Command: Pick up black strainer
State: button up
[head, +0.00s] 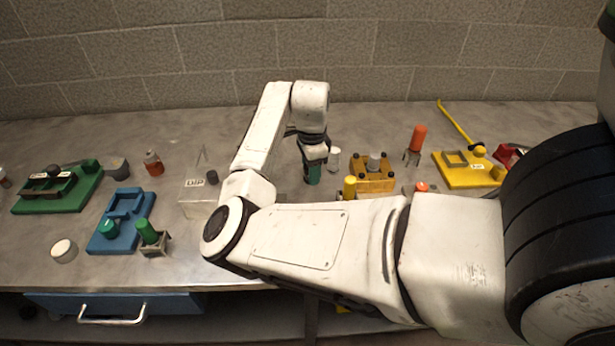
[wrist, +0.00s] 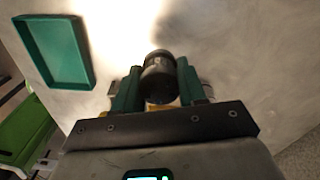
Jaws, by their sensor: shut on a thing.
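The black strainer (wrist: 159,77) shows in the wrist view as a short dark cylinder with a greyer end. It sits between the two green fingers of my gripper (wrist: 158,86), which are shut on it from both sides. In the head view my gripper (head: 312,172) points down over the middle of the grey worktop. The strainer cannot be made out there. Whether it touches the surface below is unclear.
An empty teal tray (wrist: 88,52) lies at the upper left of the wrist view. In the head view, a white cup (head: 333,159) and a wooden block fixture (head: 372,184) stand right of my gripper. A labelled clear box (head: 197,196) and a blue fixture (head: 107,241) stand left.

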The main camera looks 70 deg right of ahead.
jog(key=s+a+r+b, duration=0.1)
jog(key=s+a+r, duration=0.6)
jog(key=s+r, duration=0.1)
jog(key=shift+s+a, duration=0.25)
jog(key=shift+s, duration=0.6)
